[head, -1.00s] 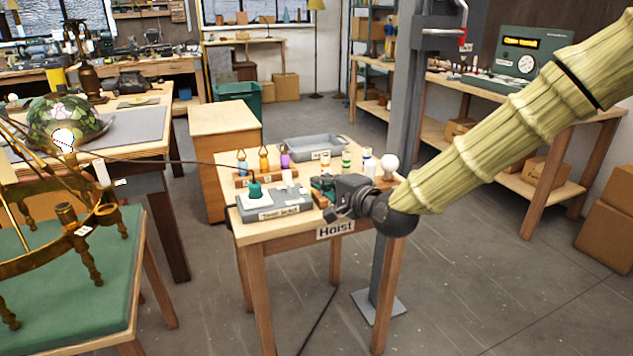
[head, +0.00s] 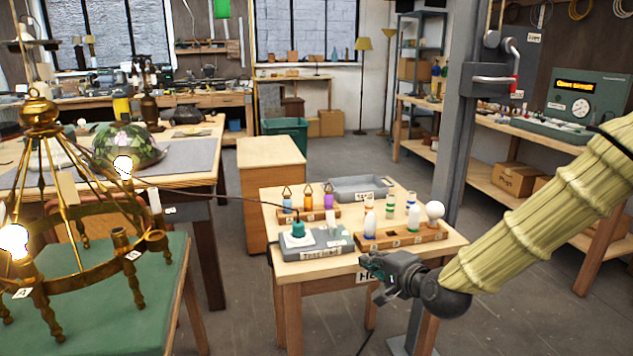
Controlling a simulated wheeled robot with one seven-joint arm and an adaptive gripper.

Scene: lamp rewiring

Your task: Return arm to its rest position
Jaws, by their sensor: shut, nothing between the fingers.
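My arm comes in from the right edge in a pale ribbed sleeve. My gripper (head: 372,266) is dark grey, shut and empty. It shows in front of the near edge of the small wooden table (head: 452,243), beside the partly hidden label that starts with "H". It appears to touch nothing.
The small table holds a test box (head: 313,243) with a green plug, a wooden rack (head: 400,240) of bottles and a bulb, and a grey tray (head: 360,188). A brass chandelier (head: 75,255) with lit bulbs stands left. A grey post (head: 458,130) rises behind my arm.

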